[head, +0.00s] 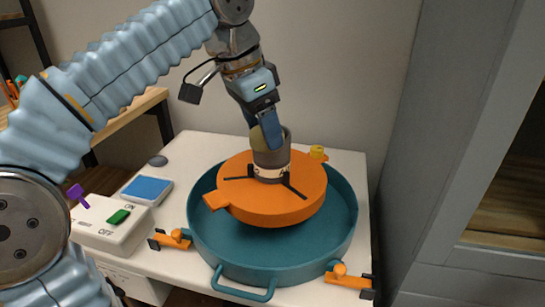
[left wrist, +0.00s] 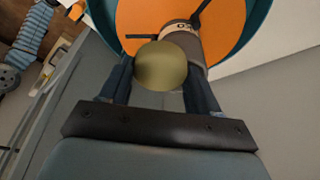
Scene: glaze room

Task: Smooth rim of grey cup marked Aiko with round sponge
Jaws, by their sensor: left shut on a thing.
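A grey-brown cup (head: 272,160) stands upright on the orange wheel head (head: 238,190), among dark strips. A pale label band runs around its lower part; only part of its lettering shows in the left wrist view, on the cup (left wrist: 187,43). My left gripper (head: 266,130) comes down from above and is shut on a round olive-yellow sponge (head: 256,141). The sponge is at the cup's rim, on the left side in the head view. In the left wrist view the sponge (left wrist: 160,66) overlaps the cup; I cannot tell whether they touch. My right gripper is not in view.
A teal basin (head: 272,273) with a front handle surrounds the wheel head. Orange clamps (head: 345,277) sit at its edge. A white ON/OFF box (head: 105,235) with a green switch (head: 118,216) and a blue pad (head: 147,188) lie left. A grey cabinet (head: 440,130) stands right.

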